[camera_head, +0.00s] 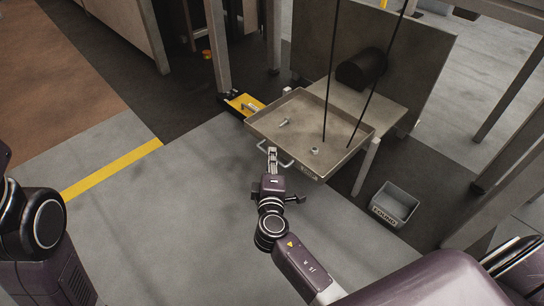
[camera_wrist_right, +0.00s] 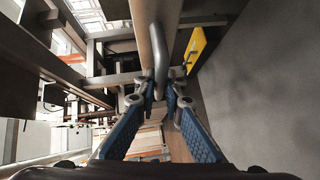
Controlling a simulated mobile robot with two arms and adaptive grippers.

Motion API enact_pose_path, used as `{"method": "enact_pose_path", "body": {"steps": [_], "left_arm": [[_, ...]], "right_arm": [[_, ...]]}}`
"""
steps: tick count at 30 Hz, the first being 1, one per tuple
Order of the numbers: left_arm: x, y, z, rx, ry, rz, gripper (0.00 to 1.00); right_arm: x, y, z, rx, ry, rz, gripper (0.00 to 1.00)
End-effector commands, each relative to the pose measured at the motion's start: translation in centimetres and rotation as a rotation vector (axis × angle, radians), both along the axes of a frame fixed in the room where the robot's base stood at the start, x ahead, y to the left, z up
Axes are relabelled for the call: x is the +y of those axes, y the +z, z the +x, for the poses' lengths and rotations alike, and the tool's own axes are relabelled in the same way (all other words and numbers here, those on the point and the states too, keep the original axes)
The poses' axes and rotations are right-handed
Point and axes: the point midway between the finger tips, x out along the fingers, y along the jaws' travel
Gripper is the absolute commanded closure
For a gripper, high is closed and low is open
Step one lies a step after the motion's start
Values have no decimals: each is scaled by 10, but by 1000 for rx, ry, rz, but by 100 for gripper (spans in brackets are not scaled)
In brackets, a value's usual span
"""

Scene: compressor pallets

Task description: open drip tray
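The drip tray (camera_head: 268,117) is a shallow, beige metal tray under the compressor stand. A grey loop handle (camera_head: 285,161) is on its near side, and in the right wrist view this bent handle (camera_wrist_right: 160,66) comes down between the fingertips. My right gripper (camera_head: 272,152) is at the left end of the handle. Its two blue fingers (camera_wrist_right: 163,87) show in the right wrist view, one on each side of the handle, with little gap. I cannot tell whether they clamp it. My left gripper is not in view; only part of my left arm shows.
A small metal piece (camera_head: 284,122) and a nut-like part (camera_head: 315,151) lie in the tray. Two dark, thin lines hang above it. A grey labelled bin (camera_head: 394,203) stands on the floor at right. A yellow part (camera_head: 243,104) is left of the tray. Floor at left is clear.

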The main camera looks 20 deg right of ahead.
Motion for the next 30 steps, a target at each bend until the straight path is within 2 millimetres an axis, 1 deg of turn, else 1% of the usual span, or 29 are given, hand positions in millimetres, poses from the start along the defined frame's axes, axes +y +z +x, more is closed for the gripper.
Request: {"method": "enact_pose_path", "body": {"steps": [9, 13, 17, 24, 27, 30], "left_arm": [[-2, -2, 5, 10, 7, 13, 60], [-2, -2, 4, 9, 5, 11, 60], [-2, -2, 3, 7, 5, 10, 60], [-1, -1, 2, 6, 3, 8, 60], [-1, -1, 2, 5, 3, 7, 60], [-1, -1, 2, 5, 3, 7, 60]], "right_arm": [[0, 0, 0, 0, 0, 0, 85], [4, 0, -9, 1, 1, 0, 85], [12, 3, -29, 3, 0, 1, 85], [31, 10, -77, 3, 0, 2, 85], [37, 13, -92, 3, 0, 1, 85], [41, 14, -103, 3, 0, 1, 85]]}}
